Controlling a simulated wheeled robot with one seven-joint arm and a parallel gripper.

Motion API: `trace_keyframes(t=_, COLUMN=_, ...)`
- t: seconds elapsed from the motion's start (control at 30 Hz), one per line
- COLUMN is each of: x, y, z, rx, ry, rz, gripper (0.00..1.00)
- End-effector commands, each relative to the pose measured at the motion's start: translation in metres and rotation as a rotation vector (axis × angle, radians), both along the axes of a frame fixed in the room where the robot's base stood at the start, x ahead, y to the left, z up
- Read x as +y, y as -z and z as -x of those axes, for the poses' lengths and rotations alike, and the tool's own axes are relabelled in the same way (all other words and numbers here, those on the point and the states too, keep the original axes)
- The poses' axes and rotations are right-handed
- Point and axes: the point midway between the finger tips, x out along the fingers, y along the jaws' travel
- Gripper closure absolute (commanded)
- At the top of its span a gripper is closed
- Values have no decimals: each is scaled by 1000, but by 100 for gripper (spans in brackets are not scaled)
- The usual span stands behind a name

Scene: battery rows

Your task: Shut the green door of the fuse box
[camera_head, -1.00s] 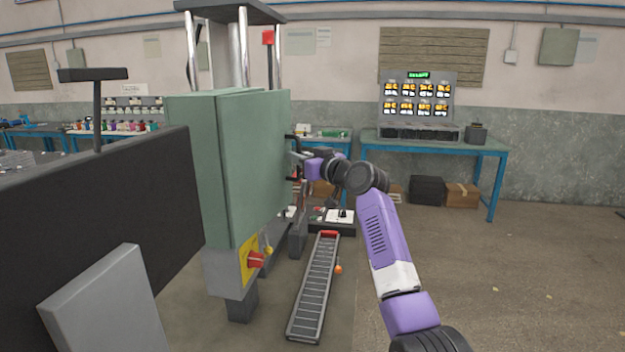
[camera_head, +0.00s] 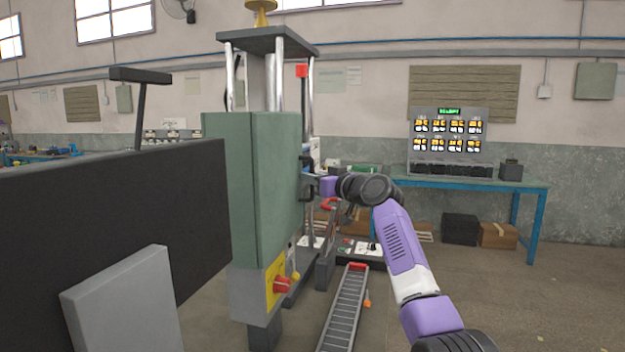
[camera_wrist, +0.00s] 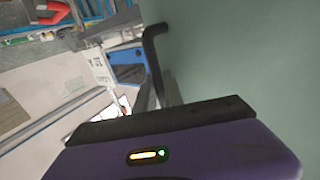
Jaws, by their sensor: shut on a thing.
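The fuse box (camera_head: 227,190) is a tall green cabinet left of the middle in the head view. Its green door (camera_head: 276,190) shows as a flat face turned to the right. Whether a gap stands between door and box I cannot tell. A dark handle (camera_head: 306,163) is at the door's far right edge. My gripper (camera_head: 318,186) is at this handle, shut on it, its tips partly hidden by the door edge. In the wrist view the green door (camera_wrist: 250,60) fills the right side, and the black bent handle (camera_wrist: 152,50) runs down behind my gripper (camera_wrist: 158,112).
A dark panel (camera_head: 110,220) stands in front at the left. A red knob (camera_head: 282,286) sits under the door. A roller track (camera_head: 345,310) lies on the floor right of the box. A blue bench (camera_head: 530,185) stands behind. Floor at the right is clear.

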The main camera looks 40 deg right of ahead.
Motion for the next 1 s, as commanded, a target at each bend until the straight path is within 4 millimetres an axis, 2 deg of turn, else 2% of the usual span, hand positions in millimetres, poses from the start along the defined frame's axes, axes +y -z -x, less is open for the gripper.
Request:
trace_keyframes(t=0.07, x=2, y=0, z=-1, rx=-1, ry=-1, rz=-1, gripper=100)
trace_keyframes(t=0.1, x=2, y=0, z=-1, rx=-1, ry=-1, rz=-2, gripper=82)
trace_keyframes(t=0.2, x=2, y=0, z=-2, rx=-1, ry=-2, rz=-1, gripper=66)
trace_keyframes(t=0.77, x=8, y=1, z=-3, rx=3, ry=-13, rz=1, gripper=66)
trace_keyframes(t=1.0, x=7, y=2, z=12, rx=2, ry=-11, rz=2, gripper=66)
